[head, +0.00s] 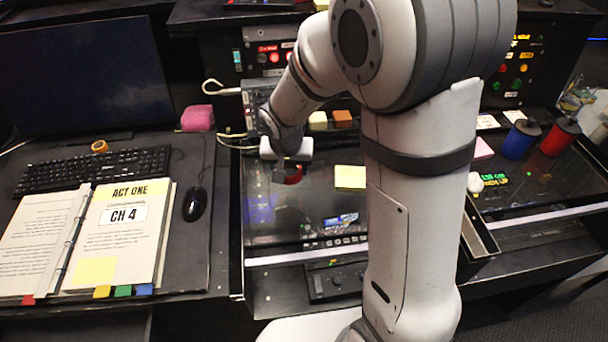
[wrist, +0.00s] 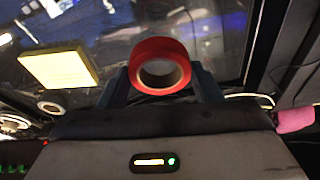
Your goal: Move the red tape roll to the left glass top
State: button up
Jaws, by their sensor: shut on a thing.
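The red tape roll (wrist: 160,52) is between my gripper's fingers (wrist: 160,88) in the wrist view, with its round hole facing the camera. In the head view the red tape roll (head: 293,174) shows at the tip of my gripper (head: 283,170), over the left glass top (head: 290,205). My gripper is shut on the roll. I cannot tell from these views whether the roll touches the glass. A yellow sticky-note pad (head: 350,177) lies on the same glass top to the right of the roll; it also shows in the wrist view (wrist: 58,66).
My arm hides the middle of the console. An open script binder (head: 120,225), keyboard (head: 95,168) and mouse (head: 194,204) lie on the left desk. A pink lump (head: 197,118) sits behind them. Blue (head: 520,140) and red (head: 560,138) cylinders stand on the right glass top.

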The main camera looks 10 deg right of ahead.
aim_at(291, 187)
jog(key=shift+f, duration=2.8)
jog(key=shift+f+b, duration=0.2)
jog(key=shift+b, duration=0.1)
jog(key=o, duration=1)
jog(key=shift+r, duration=0.1)
jog(key=shift+c, duration=0.2)
jog(key=shift+r, duration=0.1)
